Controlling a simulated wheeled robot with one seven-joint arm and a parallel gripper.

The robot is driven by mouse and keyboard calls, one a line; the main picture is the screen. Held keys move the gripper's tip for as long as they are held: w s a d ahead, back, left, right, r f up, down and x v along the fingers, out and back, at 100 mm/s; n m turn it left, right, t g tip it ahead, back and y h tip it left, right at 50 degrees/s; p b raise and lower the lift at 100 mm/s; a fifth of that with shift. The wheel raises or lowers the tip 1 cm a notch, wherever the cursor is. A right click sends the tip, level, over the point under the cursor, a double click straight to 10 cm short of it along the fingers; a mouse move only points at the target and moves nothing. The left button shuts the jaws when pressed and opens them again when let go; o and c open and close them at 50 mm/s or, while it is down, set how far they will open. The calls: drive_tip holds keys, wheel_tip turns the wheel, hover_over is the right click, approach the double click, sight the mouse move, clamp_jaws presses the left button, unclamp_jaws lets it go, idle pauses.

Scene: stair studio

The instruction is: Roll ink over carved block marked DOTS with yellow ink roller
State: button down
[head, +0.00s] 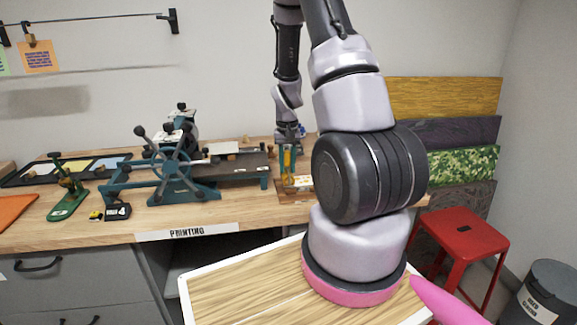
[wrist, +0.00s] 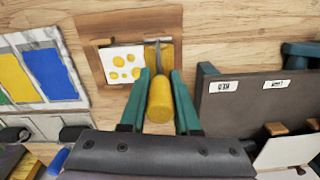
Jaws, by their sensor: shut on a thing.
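My gripper (wrist: 154,82) is shut on the yellow ink roller (wrist: 160,102), its teal fingers on either side of the yellow handle. The roller's thin metal shaft and yellow head point away, toward the wooden tray (wrist: 170,16). The roller head is at the right edge of a white block with yellow dots (wrist: 121,64); I cannot tell whether they touch. No DOTS marking is readable. In the head view my gripper (head: 289,138) is above the tray, with the yellow roller (head: 287,162) upright below it and the white block (head: 303,182) partly hidden by my arm.
A teal printing press (head: 172,172) with a wheel stands left of the tray. An ink palette with yellow and blue panels (wrist: 42,74) lies to the left in the wrist view. A green hand tool (head: 68,198) stands near the bench's left. A red stool (head: 462,236) is at right.

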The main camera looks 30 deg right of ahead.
sight(287, 151)
drive_tip(key=shift+r, duration=3.5)
